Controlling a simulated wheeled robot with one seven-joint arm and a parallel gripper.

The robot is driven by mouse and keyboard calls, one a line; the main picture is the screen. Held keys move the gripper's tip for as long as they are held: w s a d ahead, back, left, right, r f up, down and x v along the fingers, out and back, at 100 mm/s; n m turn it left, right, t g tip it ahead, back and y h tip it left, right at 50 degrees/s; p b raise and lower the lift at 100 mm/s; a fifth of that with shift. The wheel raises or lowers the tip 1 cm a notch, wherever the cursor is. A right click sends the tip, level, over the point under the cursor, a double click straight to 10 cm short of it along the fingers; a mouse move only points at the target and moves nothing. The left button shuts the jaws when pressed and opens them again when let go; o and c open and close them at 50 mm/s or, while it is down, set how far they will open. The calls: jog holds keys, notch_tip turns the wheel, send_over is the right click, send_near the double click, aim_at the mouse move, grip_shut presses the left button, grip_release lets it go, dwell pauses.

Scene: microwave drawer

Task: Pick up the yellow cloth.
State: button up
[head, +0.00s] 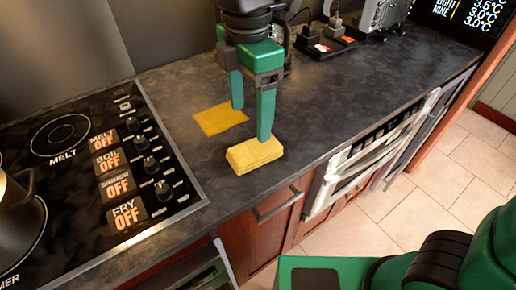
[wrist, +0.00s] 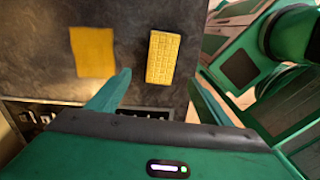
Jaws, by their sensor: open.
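The yellow cloth (head: 220,119) lies flat on the dark countertop, just left of my gripper in the head view. In the wrist view the cloth (wrist: 92,52) is at the upper left, outside the left finger. My gripper (head: 251,122) is open, empty and pointing down above the counter. In the wrist view, my gripper (wrist: 162,80) has its fingers spread towards a yellow sponge rather than the cloth. One finger overlaps the sponge's back edge in the head view; I cannot tell whether they touch.
The thick yellow sponge (head: 254,155) lies near the counter's front edge; it shows in the wrist view (wrist: 162,57) too. A cooktop (head: 80,160) with knobs and a pot (head: 14,215) is at left. Plugs and an appliance (head: 382,14) stand behind. The countertop (head: 345,95) to the right is clear.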

send_over(255, 147)
jog(key=f, duration=0.5)
jog(key=shift+s+a, duration=0.25)
jog(key=shift+a, duration=0.15)
jog(key=shift+w+d+f, duration=0.1)
jog(key=shift+d+f, duration=0.1)
jog(key=shift+f, duration=1.15)
jog(key=shift+w+d+f, duration=0.1)
jog(key=shift+d+f, duration=0.05)
jog(key=shift+f, duration=1.15)
jog(key=c, duration=1.1)
